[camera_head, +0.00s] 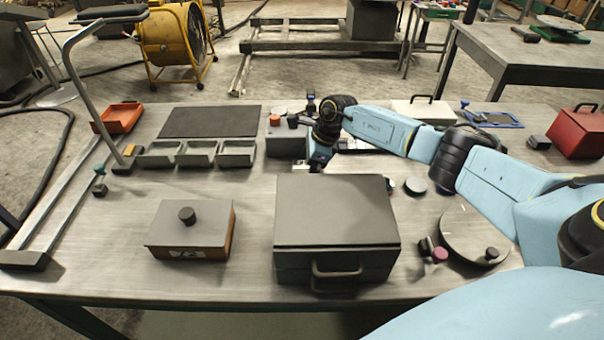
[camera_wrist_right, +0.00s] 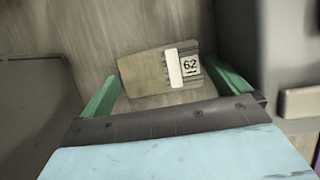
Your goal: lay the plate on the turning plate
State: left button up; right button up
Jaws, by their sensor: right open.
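In the right wrist view a flat grey-brown plate (camera_wrist_right: 143,75) with a white bar and a label reading 62 lies on the worktop. My right gripper (camera_wrist_right: 163,72) is open, its green fingers on either side of the plate's near part; I cannot tell whether they touch it. In the head view the right gripper (camera_head: 318,162) points down behind the large grey box, and I cannot make out the plate there. A round grey disc with a dark knob near its front edge, apparently the turning plate (camera_head: 468,228), sits at the right of the table. My left gripper is not in view.
The large lidded box (camera_head: 335,212) stands in front of my right gripper. A smaller knobbed box (camera_head: 190,230) is at front left, with several open bins (camera_head: 200,154) behind it. A red box (camera_head: 578,135) stands at far right. Worktop between the two front boxes is bare.

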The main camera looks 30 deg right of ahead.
jog(key=c, duration=1.1)
jog(key=shift+w+r, duration=0.1)
jog(key=shift+r, duration=0.1)
jog(key=shift+c, duration=1.1)
